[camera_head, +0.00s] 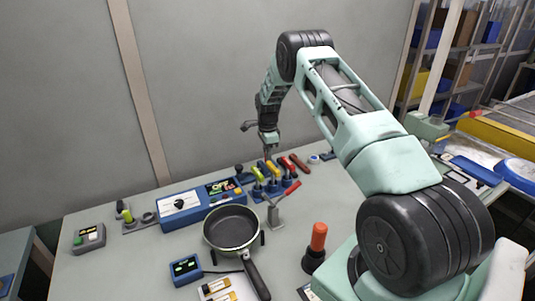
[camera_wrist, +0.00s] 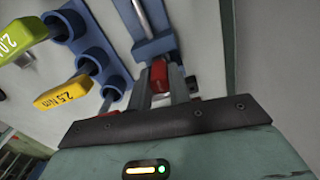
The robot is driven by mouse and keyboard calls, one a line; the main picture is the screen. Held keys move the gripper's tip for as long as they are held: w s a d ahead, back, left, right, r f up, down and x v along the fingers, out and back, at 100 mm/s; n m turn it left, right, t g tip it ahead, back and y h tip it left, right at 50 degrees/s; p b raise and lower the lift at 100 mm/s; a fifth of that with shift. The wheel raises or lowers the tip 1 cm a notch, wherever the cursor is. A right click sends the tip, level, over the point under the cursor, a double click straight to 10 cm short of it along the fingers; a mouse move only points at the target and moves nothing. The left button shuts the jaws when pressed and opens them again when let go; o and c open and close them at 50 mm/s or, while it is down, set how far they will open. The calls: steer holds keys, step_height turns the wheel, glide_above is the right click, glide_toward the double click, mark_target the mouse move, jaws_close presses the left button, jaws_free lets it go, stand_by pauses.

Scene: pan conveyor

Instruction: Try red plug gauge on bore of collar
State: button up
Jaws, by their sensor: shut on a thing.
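My gripper (camera_head: 268,151) is at the back of the bench, above the right part of the blue tool rack. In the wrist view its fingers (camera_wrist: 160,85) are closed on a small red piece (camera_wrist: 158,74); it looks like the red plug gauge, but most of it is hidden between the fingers. A blue and grey holder (camera_wrist: 152,25) lies just beyond the fingertips; I cannot tell whether the red piece touches it. A dark ring (camera_head: 149,217) on a grey plate at the left of the bench may be the collar; it is too small to be sure.
A blue rack (camera_wrist: 88,48) holds yellow and green-handled tools beside my gripper. The wall is close behind.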

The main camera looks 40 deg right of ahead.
steer(key=shift+f, duration=0.45)
stand_by(1.0)
steer(key=shift+r+p, duration=1.55)
steer(key=shift+r, duration=2)
